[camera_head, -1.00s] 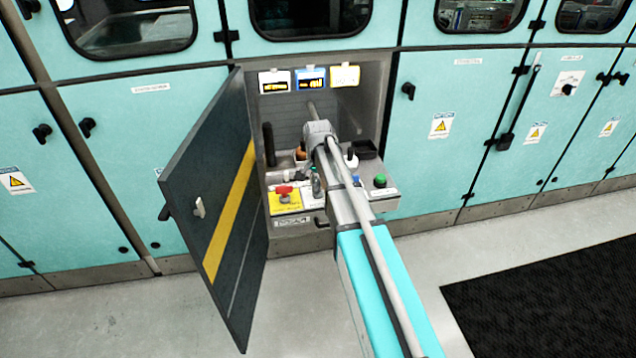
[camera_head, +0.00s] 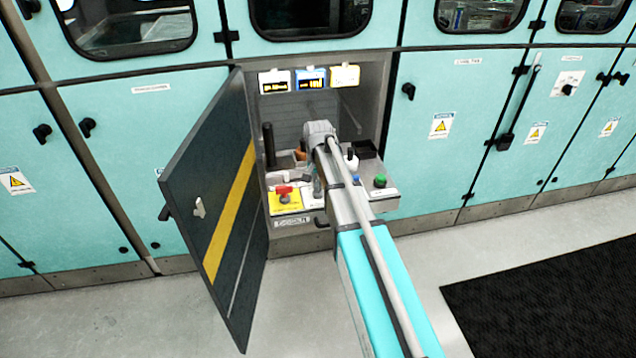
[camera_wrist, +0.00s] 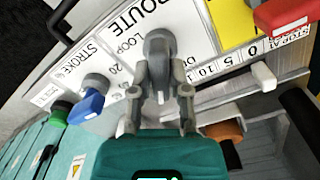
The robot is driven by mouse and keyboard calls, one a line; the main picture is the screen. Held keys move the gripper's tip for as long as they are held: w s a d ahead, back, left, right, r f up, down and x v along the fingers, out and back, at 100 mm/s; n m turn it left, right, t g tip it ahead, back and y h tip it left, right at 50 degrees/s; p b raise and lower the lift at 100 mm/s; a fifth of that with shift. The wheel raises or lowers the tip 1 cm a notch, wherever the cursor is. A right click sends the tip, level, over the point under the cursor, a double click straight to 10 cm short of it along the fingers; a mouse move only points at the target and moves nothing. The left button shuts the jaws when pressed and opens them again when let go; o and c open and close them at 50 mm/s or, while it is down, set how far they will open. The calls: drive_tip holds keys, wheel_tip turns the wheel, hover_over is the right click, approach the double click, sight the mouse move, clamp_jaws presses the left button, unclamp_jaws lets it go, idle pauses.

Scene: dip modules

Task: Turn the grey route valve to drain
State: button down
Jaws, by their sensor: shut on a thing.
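The grey route valve (camera_wrist: 159,48) shows in the wrist view on the white panel, beside the label "ROUTE" with "LOOP" under it. Its handle points toward my gripper. My gripper (camera_wrist: 160,85) is shut on it, with one finger at each side of the handle. Part of the route label is hidden behind the valve and fingers, so the drain mark is not readable. In the head view my gripper (camera_head: 318,182) is low over the panel inside the open cabinet, and the valve cannot be made out there.
A blue stroke knob (camera_wrist: 88,102) and a green button (camera_wrist: 58,113) lie left in the wrist view. A red handle (camera_wrist: 285,14), a white slider (camera_wrist: 263,76) and an orange-brown knob (camera_wrist: 224,131) lie right. The dark cabinet door (camera_head: 215,215) stands open left of my arm.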

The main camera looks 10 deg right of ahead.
drive_tip(key=n, duration=0.5)
drive_tip(key=shift+n, duration=0.4)
drive_tip(key=c, duration=0.6)
unclamp_jaws()
drive_tip(key=shift+m, duration=0.3)
